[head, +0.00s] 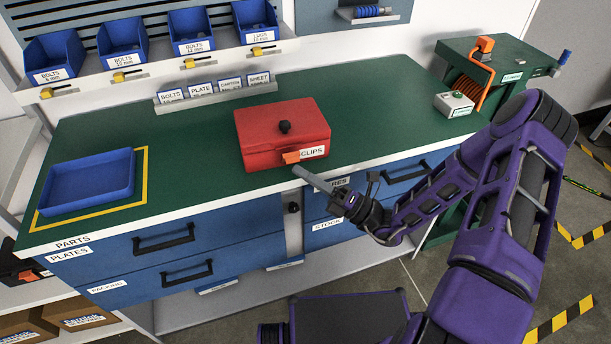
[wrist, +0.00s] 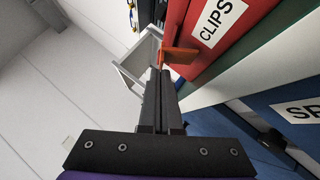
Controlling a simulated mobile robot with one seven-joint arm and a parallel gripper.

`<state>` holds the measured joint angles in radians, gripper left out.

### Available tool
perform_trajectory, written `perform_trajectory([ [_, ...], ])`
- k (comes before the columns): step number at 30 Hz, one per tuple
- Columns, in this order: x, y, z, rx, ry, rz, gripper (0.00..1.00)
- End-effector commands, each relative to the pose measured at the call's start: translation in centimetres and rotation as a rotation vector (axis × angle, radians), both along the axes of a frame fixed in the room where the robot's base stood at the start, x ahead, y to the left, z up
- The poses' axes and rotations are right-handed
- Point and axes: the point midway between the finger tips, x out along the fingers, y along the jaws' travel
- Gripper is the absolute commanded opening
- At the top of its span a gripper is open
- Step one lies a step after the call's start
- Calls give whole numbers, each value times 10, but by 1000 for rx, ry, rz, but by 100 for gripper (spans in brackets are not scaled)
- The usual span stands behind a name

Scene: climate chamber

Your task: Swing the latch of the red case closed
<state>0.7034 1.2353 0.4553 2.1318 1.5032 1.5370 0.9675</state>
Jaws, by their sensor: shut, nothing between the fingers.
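The red case (head: 272,138) stands on the green bench top with its lid down and a black knob on the lid. Its orange latch (head: 291,157) is on the front face, left of the CLIPS label. In the wrist view the latch (wrist: 180,56) sticks out from the red case (wrist: 213,50), right at the fingertips. My gripper (head: 298,170) is shut and empty, its tips just below and in front of the latch. In the wrist view my gripper (wrist: 160,70) has its fingers together. I cannot tell whether the tips touch the latch.
A blue tray (head: 90,183) lies in a yellow outline at the bench's left. Blue bins (head: 122,41) stand on a shelf behind. The bench around the case is clear.

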Motion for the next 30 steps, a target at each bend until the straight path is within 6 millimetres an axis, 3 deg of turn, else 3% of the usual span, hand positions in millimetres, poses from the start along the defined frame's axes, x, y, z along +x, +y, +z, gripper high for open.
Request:
perform_trajectory([
  [30,5,0,13,-29,128,0,0],
])
